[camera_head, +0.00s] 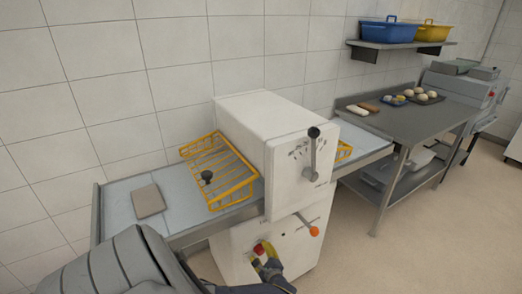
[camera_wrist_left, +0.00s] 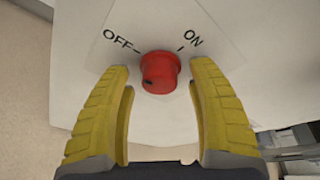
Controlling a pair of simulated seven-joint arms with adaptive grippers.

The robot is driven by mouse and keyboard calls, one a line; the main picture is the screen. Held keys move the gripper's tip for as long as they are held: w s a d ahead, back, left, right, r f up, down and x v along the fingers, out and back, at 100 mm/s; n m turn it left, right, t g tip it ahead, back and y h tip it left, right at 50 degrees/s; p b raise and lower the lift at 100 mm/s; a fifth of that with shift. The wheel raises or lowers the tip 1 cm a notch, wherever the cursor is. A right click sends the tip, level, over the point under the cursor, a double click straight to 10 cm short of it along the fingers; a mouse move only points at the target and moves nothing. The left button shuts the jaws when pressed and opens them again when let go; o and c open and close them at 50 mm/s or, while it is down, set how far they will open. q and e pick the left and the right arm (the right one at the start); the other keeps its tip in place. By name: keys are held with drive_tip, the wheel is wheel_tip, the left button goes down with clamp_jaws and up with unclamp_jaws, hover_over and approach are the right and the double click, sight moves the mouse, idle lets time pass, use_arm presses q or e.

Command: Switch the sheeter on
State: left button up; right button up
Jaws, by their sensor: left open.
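The sheeter is a white machine (camera_head: 245,135) with a flat belt (camera_head: 122,207) to the left and yellow wire guards (camera_head: 225,172). Its red switch knob (camera_head: 259,249) is low on the front of the base. In the left wrist view the red knob (camera_wrist_left: 160,75) sits between an OFF mark at upper left and an ON mark at upper right. A small dark spot shows on its lower left; I cannot tell which mark it is set to. My left gripper (camera_head: 266,262) is open, its yellow fingers on either side of the knob, with visible gaps. My right gripper is not in view.
A beige slab (camera_head: 149,201) lies on the left belt. A steel table (camera_head: 400,125) with dough pieces stands at right. The floor in front is clear.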

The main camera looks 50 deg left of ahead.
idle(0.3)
use_arm(q)
clamp_jaws()
idle(0.3)
